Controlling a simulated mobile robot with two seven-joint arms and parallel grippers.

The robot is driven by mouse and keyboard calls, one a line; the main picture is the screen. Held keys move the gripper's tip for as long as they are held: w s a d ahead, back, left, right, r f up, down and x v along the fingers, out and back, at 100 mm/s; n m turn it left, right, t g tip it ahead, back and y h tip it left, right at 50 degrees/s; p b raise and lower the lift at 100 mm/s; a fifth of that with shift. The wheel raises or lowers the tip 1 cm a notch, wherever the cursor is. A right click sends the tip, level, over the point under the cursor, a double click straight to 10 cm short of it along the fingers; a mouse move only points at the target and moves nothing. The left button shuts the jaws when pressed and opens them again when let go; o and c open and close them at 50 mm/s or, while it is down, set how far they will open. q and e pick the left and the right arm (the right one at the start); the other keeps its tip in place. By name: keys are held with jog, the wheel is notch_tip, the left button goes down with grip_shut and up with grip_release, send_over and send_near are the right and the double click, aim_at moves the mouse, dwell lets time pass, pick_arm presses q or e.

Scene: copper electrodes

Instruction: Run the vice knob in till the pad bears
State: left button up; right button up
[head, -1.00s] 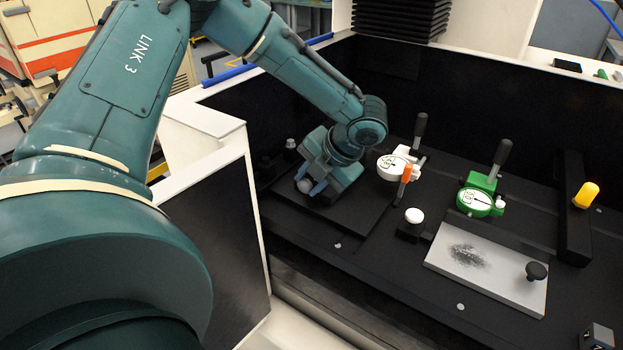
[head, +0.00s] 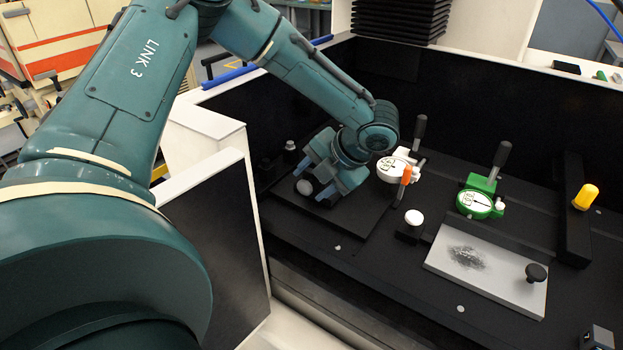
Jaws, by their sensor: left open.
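A grey rounded knob (head: 304,187), which may be the vice knob, shows just left of the fingers. The fingers are beside it, not visibly around it; whether one touches it I cannot tell. The vice's pad cannot be made out; the gripper and wrist hide part of that area. My right gripper is not in view.
Right of my wrist stand a white dial clamp (head: 391,169) with an orange lever and a green dial clamp (head: 474,203). A white-topped knob (head: 414,217), a grey plate (head: 480,283) with a black knob and a yellow knob (head: 586,196) lie farther right. A low wall (head: 215,225) borders the left.

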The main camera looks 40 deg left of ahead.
pick_arm(q)
jog(key=p+v, duration=0.2)
jog(key=v, duration=0.3)
jog(key=shift+a, duration=0.1)
jog(key=shift+c, duration=0.3)
